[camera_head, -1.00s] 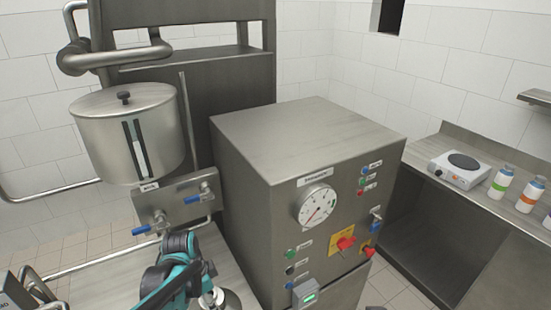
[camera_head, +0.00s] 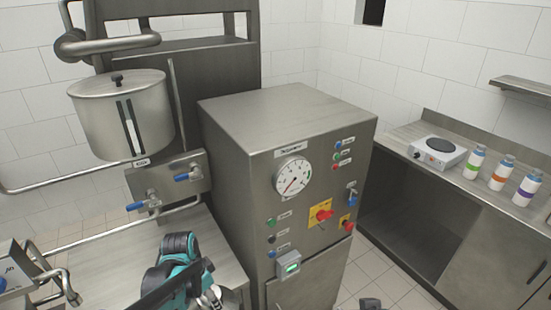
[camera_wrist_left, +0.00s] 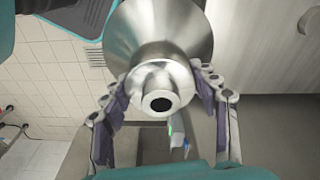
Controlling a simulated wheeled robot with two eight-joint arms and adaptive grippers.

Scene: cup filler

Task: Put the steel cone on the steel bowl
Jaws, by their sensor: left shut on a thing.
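The steel cone (camera_wrist_left: 158,35) is a shiny flared piece with a narrow collar and a dark round hole, large in the left wrist view. My left gripper (camera_wrist_left: 163,100) is shut on it, with a finger on each side of the narrow collar. In the head view my left gripper (camera_head: 218,297) is at the bottom edge, in front of the steel cabinet, and the cone is mostly cut off. I cannot make out the steel bowl in either view. My right gripper is not identifiable.
A lidded steel tank (camera_head: 122,118) with blue-handled valves (camera_head: 188,174) stands at the left. A steel control cabinet (camera_head: 285,135) with a gauge fills the middle. A counter (camera_head: 510,200) at the right holds a hot plate (camera_head: 437,151) and several bottles. A pale worktop (camera_head: 110,262) lies below the valves.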

